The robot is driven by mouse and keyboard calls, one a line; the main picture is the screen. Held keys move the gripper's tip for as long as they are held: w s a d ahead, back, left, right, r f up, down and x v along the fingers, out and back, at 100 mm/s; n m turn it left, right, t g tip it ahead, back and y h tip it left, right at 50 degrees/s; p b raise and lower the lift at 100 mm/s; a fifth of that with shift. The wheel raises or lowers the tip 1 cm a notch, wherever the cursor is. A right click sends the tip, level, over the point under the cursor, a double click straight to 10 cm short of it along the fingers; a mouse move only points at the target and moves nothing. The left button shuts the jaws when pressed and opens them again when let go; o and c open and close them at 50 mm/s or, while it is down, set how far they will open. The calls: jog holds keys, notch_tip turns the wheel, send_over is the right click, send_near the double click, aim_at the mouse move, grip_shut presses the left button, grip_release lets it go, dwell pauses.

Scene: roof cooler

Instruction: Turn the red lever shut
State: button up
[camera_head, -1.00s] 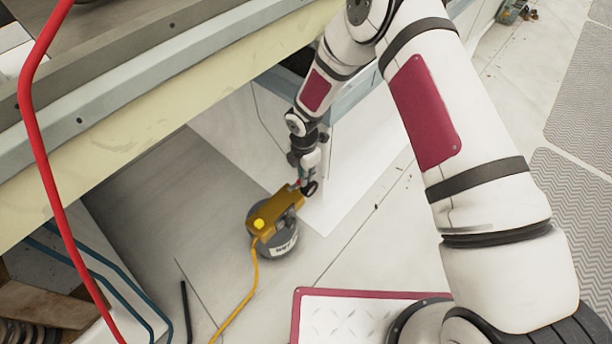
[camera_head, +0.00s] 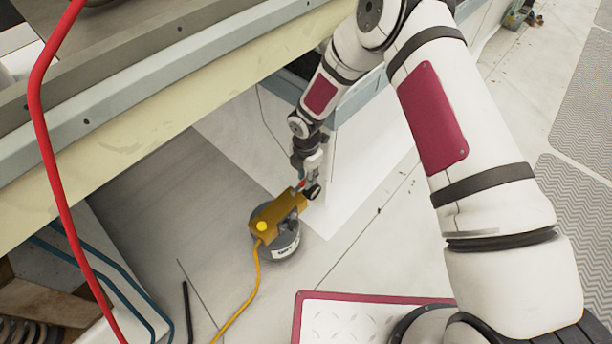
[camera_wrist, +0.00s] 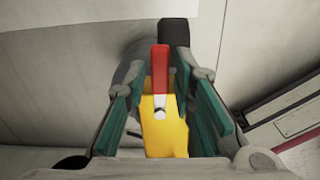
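The red lever (camera_wrist: 160,70) is mounted on a yellow valve body (camera_wrist: 163,135) and stands between my gripper's two green-padded fingers in the wrist view. My gripper (camera_wrist: 163,85) is open around the lever, with a visible gap on each side. In the head view the yellow valve body (camera_head: 272,220) sits on a dark round base (camera_head: 284,245) on the floor. My gripper (camera_head: 306,182) is at its upper right end there, and only a small bit of red shows.
A yellow hose (camera_head: 241,300) runs from the valve toward the bottom. A long cream-edged bench (camera_head: 130,145) overhangs at the left, close to my arm. A red hose (camera_head: 50,160) hangs in front. A red-rimmed plate (camera_head: 350,320) lies at the bottom. The floor right of the valve is clear.

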notch_tip(320, 180, up, 12)
dwell(0.6)
dwell(0.5)
